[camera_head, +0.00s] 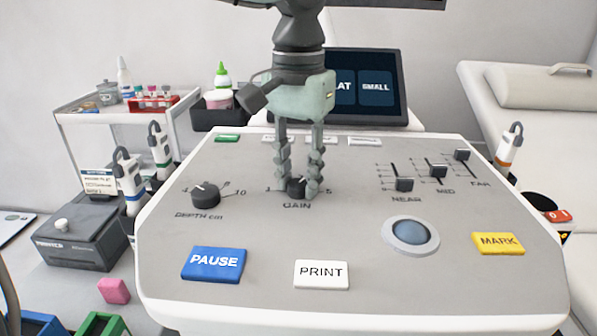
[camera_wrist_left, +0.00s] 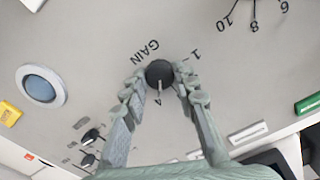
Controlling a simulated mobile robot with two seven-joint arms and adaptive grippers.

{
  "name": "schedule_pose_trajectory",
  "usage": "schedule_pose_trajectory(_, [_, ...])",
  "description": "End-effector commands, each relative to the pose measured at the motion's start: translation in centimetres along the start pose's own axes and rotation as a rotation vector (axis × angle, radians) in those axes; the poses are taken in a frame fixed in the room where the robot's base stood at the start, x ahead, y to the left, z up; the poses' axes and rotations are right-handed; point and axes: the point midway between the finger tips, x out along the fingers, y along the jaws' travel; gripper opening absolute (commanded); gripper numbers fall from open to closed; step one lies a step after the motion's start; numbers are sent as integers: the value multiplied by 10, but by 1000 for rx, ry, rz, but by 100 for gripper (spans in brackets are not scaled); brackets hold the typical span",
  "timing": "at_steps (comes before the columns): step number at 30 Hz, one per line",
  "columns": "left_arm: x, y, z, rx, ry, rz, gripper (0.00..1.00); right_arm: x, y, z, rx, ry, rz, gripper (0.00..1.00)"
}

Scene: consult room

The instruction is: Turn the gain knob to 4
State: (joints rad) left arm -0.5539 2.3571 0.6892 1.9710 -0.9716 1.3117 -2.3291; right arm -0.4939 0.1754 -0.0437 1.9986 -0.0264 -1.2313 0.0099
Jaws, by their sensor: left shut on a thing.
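The black gain knob (camera_head: 296,187) stands on the grey console panel above the GAIN label, with its scale showing 1 on the left and 5 on the right. In the left wrist view the gain knob (camera_wrist_left: 159,73) sits between my fingertips, and its pale pointer line points toward the digit 4. My left gripper (camera_head: 298,188) reaches down from above and is shut on the knob, one finger on each side. It also shows in the left wrist view (camera_wrist_left: 160,76). The fingers hide parts of the scale. My right gripper is not in view.
The depth knob (camera_head: 205,195) stands to the left. Three sliders, including the near slider (camera_head: 404,184), and a blue trackball (camera_head: 410,233) are to the right. A screen (camera_head: 375,86) stands behind.

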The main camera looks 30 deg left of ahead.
Motion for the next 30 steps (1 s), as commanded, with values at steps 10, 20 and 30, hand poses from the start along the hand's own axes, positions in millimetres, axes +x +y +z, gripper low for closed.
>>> schedule_pose_trajectory(10, [-1, 0, -1, 86, 3, 1, 0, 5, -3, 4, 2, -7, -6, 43])
schedule_pose_trajectory(20, [-1, 0, -1, 92, 3, 1, 0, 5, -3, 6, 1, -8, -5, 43])
schedule_pose_trajectory(30, [0, 0, 0, 92, 2, 0, 49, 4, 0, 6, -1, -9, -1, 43])
